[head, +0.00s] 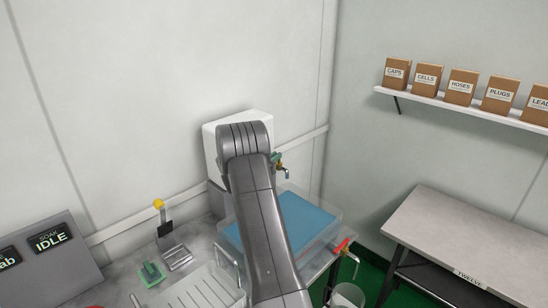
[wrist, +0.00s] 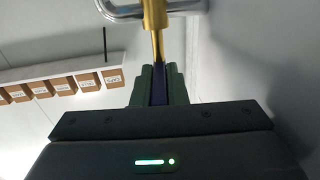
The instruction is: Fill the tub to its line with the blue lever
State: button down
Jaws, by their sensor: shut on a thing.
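A clear tub (head: 330,236) stands on the bench right of my arm in the head view, with a flat blue surface inside that looks like water. I cannot make out its line. In the wrist view my gripper (wrist: 158,70) is shut on a dark blue lever (wrist: 157,88), which runs up to a brass tap body (wrist: 154,14). A tap with a green lever (head: 276,157) shows on the wall side behind the tub. A red-levered tap (head: 342,245) is at the tub's front right.
A clear container (head: 347,295) stands below the red tap. A white drainer (head: 205,290), a green item (head: 151,273) and a yellow-knobbed lever (head: 158,204) are at left. A side table (head: 460,235) and box shelf (head: 455,104) are at right.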

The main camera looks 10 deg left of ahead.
jog(key=shift+r, duration=0.15)
jog(key=c, duration=1.4)
grip_release()
jog(key=shift+c, duration=0.2)
jog(key=b+v, duration=0.3)
jog(key=v, duration=1)
jog(key=shift+s, duration=0.35)
jog(key=shift+a, duration=0.15)
